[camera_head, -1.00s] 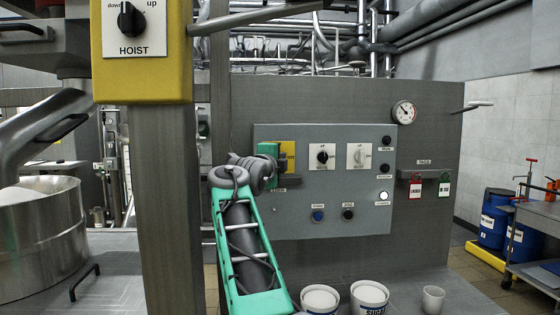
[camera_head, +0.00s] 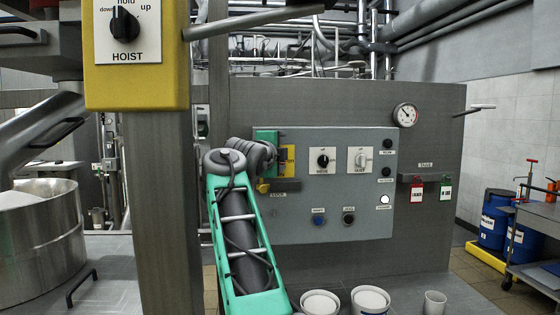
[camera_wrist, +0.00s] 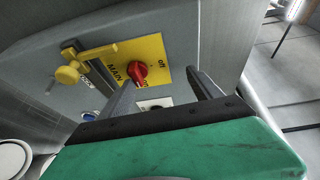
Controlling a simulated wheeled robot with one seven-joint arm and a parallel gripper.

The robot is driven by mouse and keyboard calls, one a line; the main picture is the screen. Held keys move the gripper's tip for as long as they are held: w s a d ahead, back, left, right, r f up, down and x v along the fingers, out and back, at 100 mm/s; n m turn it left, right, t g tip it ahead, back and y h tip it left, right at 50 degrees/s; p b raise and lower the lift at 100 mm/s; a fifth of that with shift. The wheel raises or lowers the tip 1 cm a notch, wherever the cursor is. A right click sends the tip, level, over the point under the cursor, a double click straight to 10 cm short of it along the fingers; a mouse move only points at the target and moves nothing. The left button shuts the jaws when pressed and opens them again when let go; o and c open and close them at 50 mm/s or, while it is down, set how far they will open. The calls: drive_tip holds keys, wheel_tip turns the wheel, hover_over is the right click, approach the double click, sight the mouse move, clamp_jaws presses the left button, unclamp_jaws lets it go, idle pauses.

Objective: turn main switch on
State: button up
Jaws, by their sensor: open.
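The main switch is a red knob (camera_wrist: 138,73) on a yellow plate (camera_wrist: 152,48) marked MAIN, with off and on labels, in the wrist view. I cannot tell its exact setting. In the head view the yellow plate (camera_head: 289,158) shows partly behind my gripper (camera_head: 272,152), and the knob is hidden. My gripper (camera_wrist: 160,80) is open and empty. In the wrist view the knob shows near the left finger's tip, beyond the fingers; I see no contact.
A yellow lock piece (camera_wrist: 67,75) sits in a dark bracket beside the plate, labelled LOCK. The grey panel (camera_head: 300,222) also carries black knobs and several buttons. White tubs (camera_head: 320,303) stand below. The steel post (camera_head: 160,200) with the HOIST box is left of my arm.

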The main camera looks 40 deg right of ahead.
drive_tip(key=shift+o, duration=0.9)
drive_tip(key=s+a+r, duration=0.2)
drive_tip(key=s+r, duration=0.1)
drive_tip(key=r, duration=0.3)
drive_tip(key=shift+r, duration=0.15)
drive_tip(key=shift+t+h, duration=0.3)
drive_tip(key=s+a, duration=0.1)
drive_tip(key=s+a+r, duration=0.1)
drive_tip(key=s, duration=0.1)
drive_tip(key=s+a+r+b, duration=0.1)
drive_tip(key=s, duration=0.1)
drive_tip(key=shift+s+a, duration=0.25)
drive_tip(key=shift+a, duration=0.1)
drive_tip(key=c, duration=0.4)
drive_tip(key=shift+o, duration=0.2)
drive_tip(key=s+a, duration=0.1)
drive_tip(key=s+r, duration=0.1)
drive_tip(key=shift+s+a, duration=0.3)
drive_tip(key=shift+a, duration=0.1)
